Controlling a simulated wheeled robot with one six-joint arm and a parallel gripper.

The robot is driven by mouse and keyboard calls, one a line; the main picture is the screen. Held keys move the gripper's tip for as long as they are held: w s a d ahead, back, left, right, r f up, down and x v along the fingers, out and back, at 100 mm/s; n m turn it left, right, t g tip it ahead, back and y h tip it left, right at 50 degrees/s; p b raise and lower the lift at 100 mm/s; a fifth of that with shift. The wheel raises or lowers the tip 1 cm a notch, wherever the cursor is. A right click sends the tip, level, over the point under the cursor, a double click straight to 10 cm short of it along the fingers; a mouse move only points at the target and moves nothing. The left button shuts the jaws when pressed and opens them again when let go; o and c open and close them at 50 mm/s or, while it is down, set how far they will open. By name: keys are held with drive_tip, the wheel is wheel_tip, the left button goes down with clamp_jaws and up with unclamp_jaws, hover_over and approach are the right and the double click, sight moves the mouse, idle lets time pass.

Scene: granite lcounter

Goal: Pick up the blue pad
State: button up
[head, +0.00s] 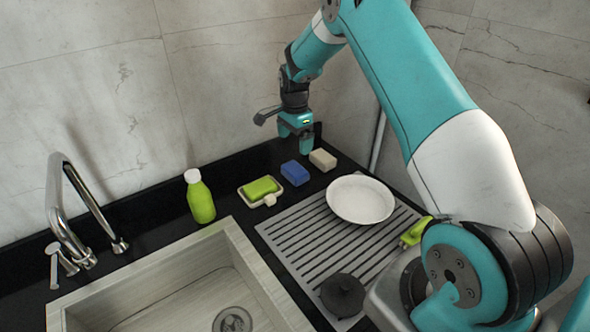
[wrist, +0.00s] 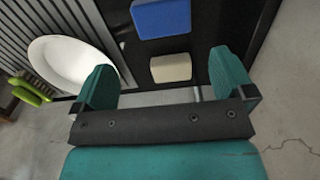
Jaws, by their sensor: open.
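The blue pad (head: 295,173) lies on the black counter between a green pad on a small tray and a beige pad. It also shows at the top of the wrist view (wrist: 161,18), partly cut off by the picture's edge. My gripper (head: 296,138) is above the counter near the back wall, behind the blue and beige pads. In the wrist view my gripper (wrist: 160,80) has its two teal fingers spread wide with nothing held. The beige pad (wrist: 170,68) shows between the fingertips, and the blue pad is beyond it.
The beige pad (head: 322,160) sits close right of the blue pad. The green pad (head: 259,188) rests on a tray to the left. A green bottle (head: 200,200), a white plate (head: 360,199) on a ribbed drainer (head: 300,240), a dark round item (head: 342,296) and a sink (head: 170,290) are nearby.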

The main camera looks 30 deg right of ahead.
sight(295, 169)
wheel_tip(295, 169, down, 7)
drive_tip(key=shift+p, duration=1)
drive_tip(key=shift+w+d+f+p, duration=0.1)
drive_tip(key=shift+f+p, duration=0.6)
drive_tip(key=shift+f, duration=0.65)
drive_tip(key=shift+w+f+p, duration=0.1)
drive_tip(key=shift+f+p, duration=0.6)
drive_tip(key=shift+f, duration=0.65)
drive_tip(key=c, duration=0.6)
